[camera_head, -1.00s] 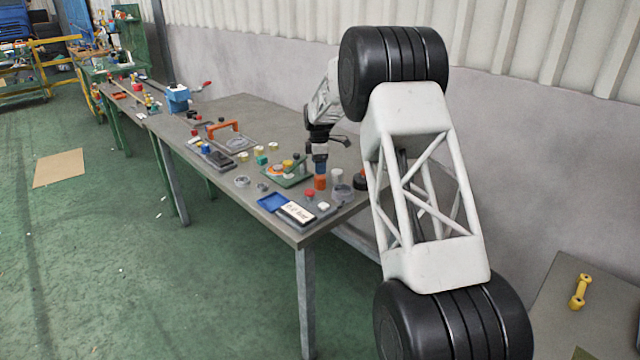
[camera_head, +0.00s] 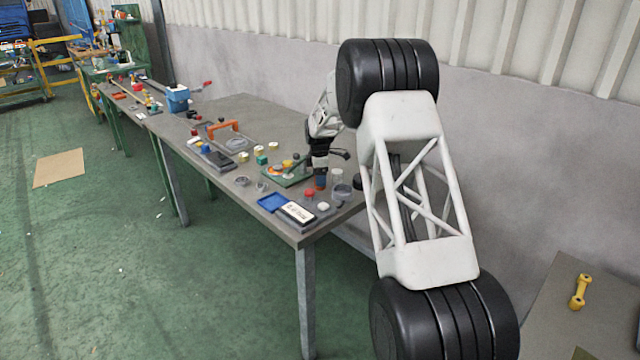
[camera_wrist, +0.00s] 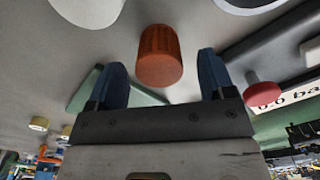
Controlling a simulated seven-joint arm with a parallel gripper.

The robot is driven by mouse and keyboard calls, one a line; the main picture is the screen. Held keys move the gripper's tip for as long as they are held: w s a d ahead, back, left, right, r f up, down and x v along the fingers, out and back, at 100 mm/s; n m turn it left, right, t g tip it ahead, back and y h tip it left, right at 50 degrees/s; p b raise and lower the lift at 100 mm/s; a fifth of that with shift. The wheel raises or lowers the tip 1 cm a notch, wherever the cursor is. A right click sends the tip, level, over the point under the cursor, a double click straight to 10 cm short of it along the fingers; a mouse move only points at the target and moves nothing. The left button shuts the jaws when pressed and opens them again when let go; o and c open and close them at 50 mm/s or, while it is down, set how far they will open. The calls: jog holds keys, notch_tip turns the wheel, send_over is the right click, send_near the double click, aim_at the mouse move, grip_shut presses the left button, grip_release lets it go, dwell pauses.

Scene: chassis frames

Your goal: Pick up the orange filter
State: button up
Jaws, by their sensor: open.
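The orange filter (camera_wrist: 160,56) is a ribbed orange cylinder standing on the grey table. In the wrist view it shows just ahead of and between the two blue fingertips of my gripper (camera_wrist: 163,72). My gripper is open, with clear gaps on both sides of the filter. In the head view my gripper (camera_head: 320,182) is low over the table's near right part, and the filter is mostly hidden behind it.
A green plate with parts (camera_head: 287,178) lies left of my gripper. A white cylinder (camera_head: 337,175) and a grey ring (camera_head: 342,191) stand to the right. A red knob (camera_head: 309,193), a blue tray (camera_head: 271,202) and a labelled box (camera_head: 296,213) lie nearer the front edge.

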jog(key=shift+c, duration=0.3)
jog(key=c, duration=1)
jog(key=shift+o, duration=0.2)
jog(key=shift+r, duration=0.15)
notch_tip(320, 180, up, 10)
dwell(0.6)
